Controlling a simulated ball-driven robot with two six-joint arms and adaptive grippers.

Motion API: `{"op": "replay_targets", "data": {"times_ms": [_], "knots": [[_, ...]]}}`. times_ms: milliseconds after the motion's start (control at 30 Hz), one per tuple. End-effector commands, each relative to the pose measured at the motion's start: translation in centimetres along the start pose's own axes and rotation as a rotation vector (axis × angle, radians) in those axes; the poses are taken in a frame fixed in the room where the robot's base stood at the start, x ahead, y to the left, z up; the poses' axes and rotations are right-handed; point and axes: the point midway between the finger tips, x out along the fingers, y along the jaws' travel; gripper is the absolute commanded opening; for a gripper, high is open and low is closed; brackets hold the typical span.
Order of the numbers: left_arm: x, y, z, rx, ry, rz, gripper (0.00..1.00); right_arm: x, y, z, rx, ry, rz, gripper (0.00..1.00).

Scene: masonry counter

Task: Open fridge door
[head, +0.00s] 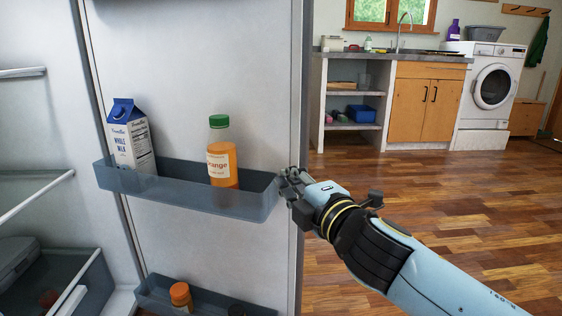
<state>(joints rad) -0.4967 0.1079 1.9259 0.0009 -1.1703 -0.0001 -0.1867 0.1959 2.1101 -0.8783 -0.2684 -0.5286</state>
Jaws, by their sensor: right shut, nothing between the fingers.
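The fridge door (200,70) stands open, and its inner side faces me. Its door shelf (190,195) holds a milk carton (130,138) and an orange juice bottle (222,160) with a green cap. My right gripper (285,180) is shut and empty. It is at the right end of the door shelf, by the free edge of the door; I cannot tell whether it touches. The outer side and handle of the door are hidden. My left gripper is not in view.
The fridge interior (35,130) with shelves and a drawer is at the left. A lower door shelf (155,296) holds an orange-capped jar (181,297). Open wooden floor (430,200) lies to the right. A counter (395,58) and a washing machine (492,88) stand at the back.

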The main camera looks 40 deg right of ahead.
Motion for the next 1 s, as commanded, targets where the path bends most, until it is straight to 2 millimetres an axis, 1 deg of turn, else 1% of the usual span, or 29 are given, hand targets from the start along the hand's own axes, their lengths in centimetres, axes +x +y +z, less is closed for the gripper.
{"op": "replay_targets", "data": {"times_ms": [33,100,300,400,600,1000], "knots": [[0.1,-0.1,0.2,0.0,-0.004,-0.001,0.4,1.2,0.3,0.0,0.002,-0.001,0.004,0.0],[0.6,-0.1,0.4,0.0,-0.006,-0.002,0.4,2.8,0.2,0.0,0.002,-0.001,0.003,0.0],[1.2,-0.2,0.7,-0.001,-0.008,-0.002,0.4,6.9,0.1,0.0,0.003,-0.001,0.001,0.0],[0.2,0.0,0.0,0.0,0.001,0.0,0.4,7.9,-0.3,1.4,-0.003,0.001,-0.002,0.0],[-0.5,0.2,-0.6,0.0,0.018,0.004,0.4,9.1,-0.3,2.6,0.001,0.0,-0.003,0.0],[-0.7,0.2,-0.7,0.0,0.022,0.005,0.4,9.3,-0.1,2.9,0.002,0.0,-0.003,0.0]]}}
